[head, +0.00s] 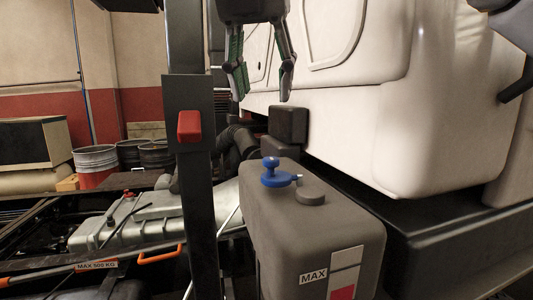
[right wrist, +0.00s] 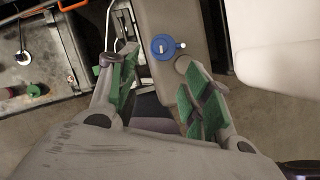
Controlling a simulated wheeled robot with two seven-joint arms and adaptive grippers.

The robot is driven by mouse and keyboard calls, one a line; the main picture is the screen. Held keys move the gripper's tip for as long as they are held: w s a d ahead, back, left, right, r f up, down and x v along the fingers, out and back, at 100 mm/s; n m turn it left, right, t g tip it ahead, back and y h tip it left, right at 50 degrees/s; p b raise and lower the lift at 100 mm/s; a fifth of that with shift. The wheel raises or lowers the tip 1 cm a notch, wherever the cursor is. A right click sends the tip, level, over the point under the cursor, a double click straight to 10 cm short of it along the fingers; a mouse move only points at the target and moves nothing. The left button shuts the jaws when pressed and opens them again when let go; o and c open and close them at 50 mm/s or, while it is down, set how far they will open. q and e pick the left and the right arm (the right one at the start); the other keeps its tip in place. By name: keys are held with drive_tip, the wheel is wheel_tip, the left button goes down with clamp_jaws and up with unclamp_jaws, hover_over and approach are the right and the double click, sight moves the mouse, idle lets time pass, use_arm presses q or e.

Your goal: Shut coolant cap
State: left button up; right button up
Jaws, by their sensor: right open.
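The blue coolant cap (head: 275,178) is on top of the dark grey coolant tank (head: 268,228), with a small knob standing up and a tab to the right. It also shows in the right wrist view (right wrist: 163,47). I cannot tell how far the cap is open. A round grey cap (head: 311,198) is beside it on the tank. My right gripper (head: 262,84) is open and empty, pointing down, above and apart from the blue cap. In the right wrist view its fingers (right wrist: 157,60) spread below the cap. My left gripper is not in view.
A dark upright post (head: 197,215) with a red block (head: 189,126) stands left of the tank. The white cab (head: 420,100) closes in the right side. A black box (head: 287,125) sits behind the tank. Free air lies above the tank.

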sight(271, 158)
drive_tip(key=shift+p+x, duration=0.7)
drive_tip(key=shift+x, duration=6.15)
clamp_jaws()
